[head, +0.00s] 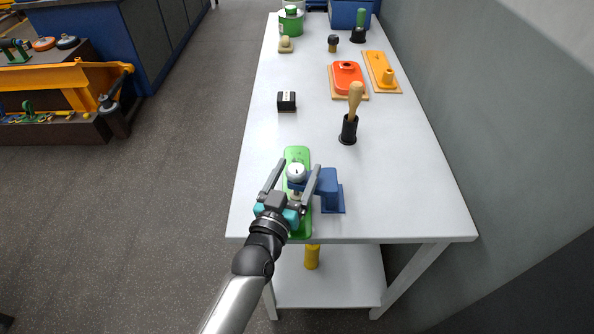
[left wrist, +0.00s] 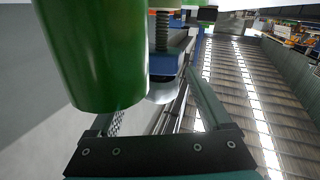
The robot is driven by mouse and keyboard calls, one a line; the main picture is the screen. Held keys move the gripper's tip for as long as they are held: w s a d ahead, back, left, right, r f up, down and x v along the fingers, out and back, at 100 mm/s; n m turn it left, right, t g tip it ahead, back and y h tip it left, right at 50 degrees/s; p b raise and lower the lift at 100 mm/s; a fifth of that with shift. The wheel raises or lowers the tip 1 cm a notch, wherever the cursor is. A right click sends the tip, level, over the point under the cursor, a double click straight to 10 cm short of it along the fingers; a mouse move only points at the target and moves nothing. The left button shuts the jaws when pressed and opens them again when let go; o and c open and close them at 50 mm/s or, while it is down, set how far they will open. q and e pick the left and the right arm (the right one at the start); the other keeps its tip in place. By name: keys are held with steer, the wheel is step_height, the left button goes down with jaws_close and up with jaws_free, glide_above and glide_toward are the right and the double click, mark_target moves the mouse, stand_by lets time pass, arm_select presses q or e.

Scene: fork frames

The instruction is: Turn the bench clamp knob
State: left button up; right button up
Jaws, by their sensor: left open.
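The blue bench clamp (head: 331,187) stands near the front end of the white table, beside a long green piece (head: 297,154). Its round pale knob (head: 296,173) faces up in the head view. My left gripper (head: 298,166) is open, with one finger on each side of the knob; I cannot tell whether either touches it. In the left wrist view, a threaded screw (left wrist: 163,30), blue clamp metal (left wrist: 170,62) and a silvery rounded part (left wrist: 163,91) show between the open fingers. A large green body (left wrist: 92,55) covers much of the left finger there.
A wooden-handled tool in a black holder (head: 349,130) stands behind the clamp. A small black block (head: 286,101), orange piece (head: 347,77) and yellow-orange board (head: 381,70) lie farther back. A grey wall (head: 450,110) runs along the right.

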arm_select(q)
steer(key=shift+w, duration=0.2)
jaws_close()
stand_by(0.6)
